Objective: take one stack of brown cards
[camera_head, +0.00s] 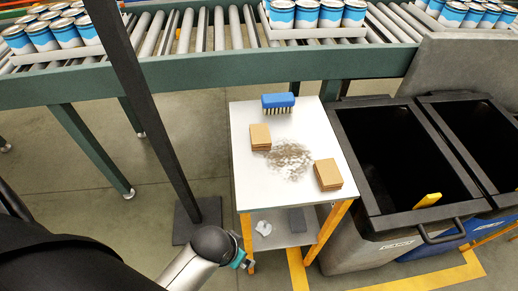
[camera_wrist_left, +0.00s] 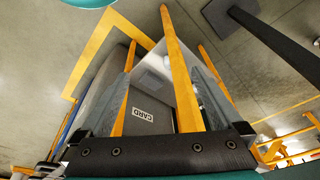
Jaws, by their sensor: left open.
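Two stacks of brown cards lie on a white-topped small table (camera_head: 245,185) in the head view. One stack (camera_head: 260,137) is at the left of the top and the other stack (camera_head: 328,174) is at the right. My left arm comes in at the bottom of the head view, in front of the table and below its top; its fingers are hidden there. In the left wrist view my left gripper (camera_wrist_left: 163,60) is open, its two grey fingers wide apart with nothing held. No cards show in that view. My right gripper is not in view.
A blue brush (camera_head: 278,103) and a grey dusty patch (camera_head: 288,160) are on the tabletop. A dark post (camera_head: 150,110) stands left of the table. Open bins (camera_head: 395,150) stand close at its right. A roller conveyor (camera_head: 200,75) with trays of cans runs behind.

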